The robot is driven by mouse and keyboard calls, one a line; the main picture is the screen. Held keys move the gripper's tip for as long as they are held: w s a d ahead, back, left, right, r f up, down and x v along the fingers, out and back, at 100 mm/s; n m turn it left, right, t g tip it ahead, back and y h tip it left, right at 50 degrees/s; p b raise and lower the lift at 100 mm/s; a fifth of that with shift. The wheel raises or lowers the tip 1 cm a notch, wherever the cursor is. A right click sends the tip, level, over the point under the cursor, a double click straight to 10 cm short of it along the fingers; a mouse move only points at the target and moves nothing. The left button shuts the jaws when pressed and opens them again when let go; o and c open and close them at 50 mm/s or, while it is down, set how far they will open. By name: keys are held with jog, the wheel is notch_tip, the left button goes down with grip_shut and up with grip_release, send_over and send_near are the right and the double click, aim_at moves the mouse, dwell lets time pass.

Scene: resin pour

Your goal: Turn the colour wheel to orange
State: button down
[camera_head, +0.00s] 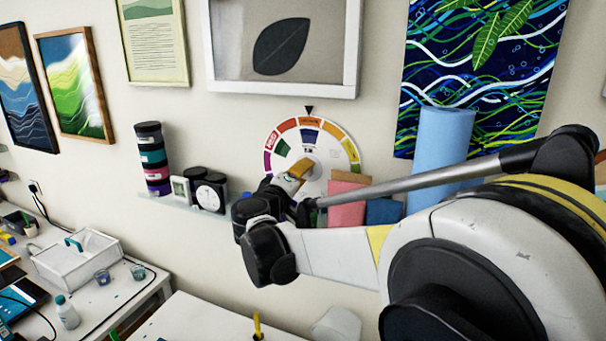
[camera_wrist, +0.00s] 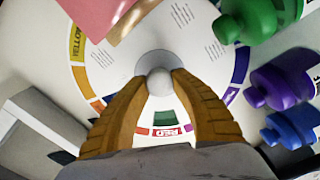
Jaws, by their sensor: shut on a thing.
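The colour wheel (camera_head: 331,158) is a white disc on the wall with coloured segments around its rim. A black pointer (camera_head: 309,109) sits just above its top edge, and an orange segment (camera_head: 311,121) lies under the pointer. My gripper (camera_head: 298,172) reaches the wheel's middle, with its arm hiding the lower part. In the wrist view, the wheel (camera_wrist: 207,45) fills the middle, and the tan fingers of my gripper (camera_wrist: 160,84) are shut on its round pale knob (camera_wrist: 160,81). A red label shows between the fingers and a yellow one at the left.
Green (camera_wrist: 252,17), purple (camera_wrist: 282,82) and blue (camera_wrist: 291,127) bottles stand close on the right in the wrist view.

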jog(key=shift+r, duration=0.1)
jog(key=c, duration=1)
grip_release()
jog(key=shift+w, duration=0.1)
jog(key=shift+c, duration=0.2)
jog(key=v, duration=1.2)
jog(key=shift+d, duration=0.15)
